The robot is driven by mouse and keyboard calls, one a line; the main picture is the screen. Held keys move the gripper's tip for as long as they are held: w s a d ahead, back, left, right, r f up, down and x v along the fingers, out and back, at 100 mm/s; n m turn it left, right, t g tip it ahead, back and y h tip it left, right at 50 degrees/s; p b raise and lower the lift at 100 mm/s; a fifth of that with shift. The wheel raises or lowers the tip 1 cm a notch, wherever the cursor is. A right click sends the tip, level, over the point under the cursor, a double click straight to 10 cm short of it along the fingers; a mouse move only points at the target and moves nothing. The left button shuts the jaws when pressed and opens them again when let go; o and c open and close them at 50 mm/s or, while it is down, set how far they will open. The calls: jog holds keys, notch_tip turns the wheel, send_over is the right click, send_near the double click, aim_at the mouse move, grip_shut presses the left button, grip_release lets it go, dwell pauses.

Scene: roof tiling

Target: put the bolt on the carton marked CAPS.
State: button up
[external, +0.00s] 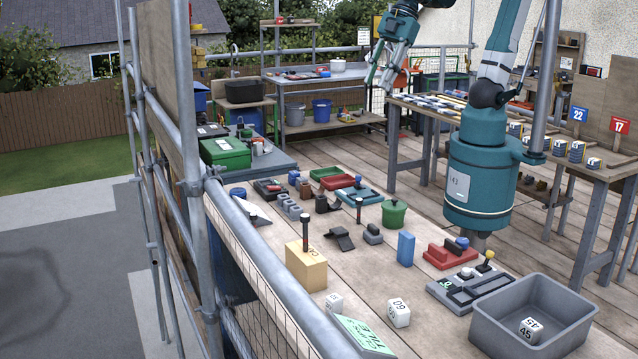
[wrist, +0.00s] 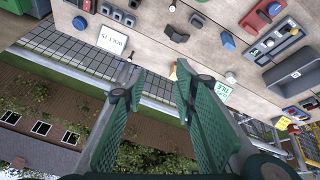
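My gripper (external: 381,70) is raised high above the deck in the external view. In the wrist view its two green fingers (wrist: 158,92) are spread apart with nothing between them. A tan box-shaped block (external: 306,270) stands near the front of the worktop, and a dark upright rod with a knobbed top (external: 305,233) rises from it or just behind it. A similar dark rod (external: 359,211) stands farther back. I cannot tell which piece is the bolt. No CAPS lettering is readable, so I cannot pick out the carton for sure.
A grey bin (external: 490,312) holding a white numbered cube stands front right.

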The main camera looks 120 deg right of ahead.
jog(key=s+d+f+m+t, duration=0.1)
jog(key=s+d+f+m, duration=0.1)
jog(key=s, duration=0.4)
jog(key=s+d+f+m+t, duration=0.1)
jog(key=s+d+f+m, duration=0.1)
jog(key=s, duration=0.4)
jog(key=shift+s+f+m, duration=0.3)
jog(key=shift+f+m, duration=0.1)
jog(key=shift+m, duration=0.2)
